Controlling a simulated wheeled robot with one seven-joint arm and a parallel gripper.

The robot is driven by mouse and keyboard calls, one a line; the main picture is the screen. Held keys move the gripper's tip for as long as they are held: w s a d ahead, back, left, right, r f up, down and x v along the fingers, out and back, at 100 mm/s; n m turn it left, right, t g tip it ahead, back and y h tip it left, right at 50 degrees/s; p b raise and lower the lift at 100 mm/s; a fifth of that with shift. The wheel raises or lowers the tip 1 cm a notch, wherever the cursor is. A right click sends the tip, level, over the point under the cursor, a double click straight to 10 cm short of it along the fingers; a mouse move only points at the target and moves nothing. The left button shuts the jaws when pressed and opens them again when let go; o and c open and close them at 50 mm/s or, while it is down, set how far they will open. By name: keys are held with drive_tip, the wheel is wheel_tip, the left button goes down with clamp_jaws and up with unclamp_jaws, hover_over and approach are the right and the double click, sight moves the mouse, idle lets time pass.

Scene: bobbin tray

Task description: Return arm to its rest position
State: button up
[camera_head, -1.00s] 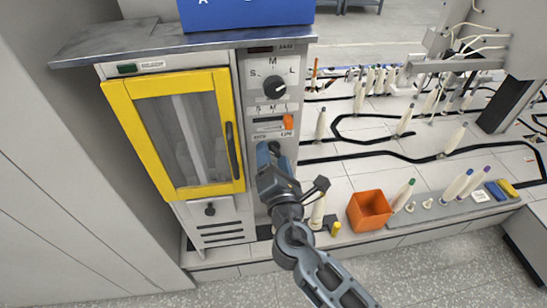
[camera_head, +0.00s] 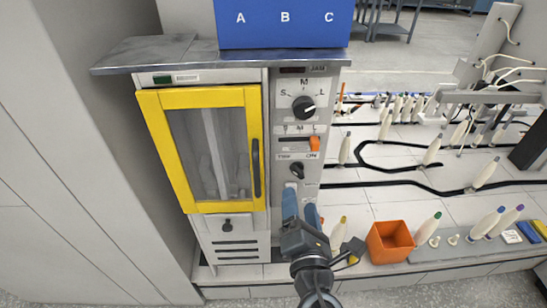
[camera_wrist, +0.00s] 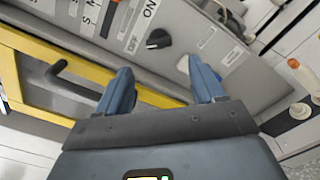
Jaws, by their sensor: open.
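My gripper (camera_head: 302,212) is in front of the lower part of the grey control panel (camera_head: 299,125), below its knobs. Its two blue fingers point up and are apart, with nothing between them. In the wrist view my gripper (camera_wrist: 164,92) also shows its fingers spread and empty, with a black ON/OFF knob (camera_wrist: 158,38) beyond them. The same small black knob (camera_head: 297,170) sits above the fingers in the head view. The fingers appear apart from the panel, but the exact gap cannot be told.
The yellow-framed door (camera_head: 255,150) is shut, left of the panel. A blue box (camera_head: 284,24) stands on the metal top. An orange bin (camera_head: 391,241), several bobbins (camera_head: 427,228) and a tray (camera_head: 470,252) lie to the right. Open floor (camera_head: 290,297) lies in front.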

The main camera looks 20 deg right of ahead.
drive_tip(key=s+d+f+m+g+y, duration=0.1)
drive_tip(key=s+f+m+g+y, duration=0.2)
drive_tip(key=s, duration=0.6)
drive_tip(key=s+f+m+y, duration=0.25)
drive_tip(key=s+m, duration=0.25)
drive_tip(key=s, duration=0.4)
drive_tip(key=s+d+r+m, duration=0.1)
drive_tip(key=s+r+m, duration=1.2)
drive_tip(key=s+m, duration=0.1)
drive_tip(key=shift+s+d+m+t, duration=0.3)
drive_tip(key=shift+s+d, duration=0.05)
drive_tip(key=shift+s, duration=0.45)
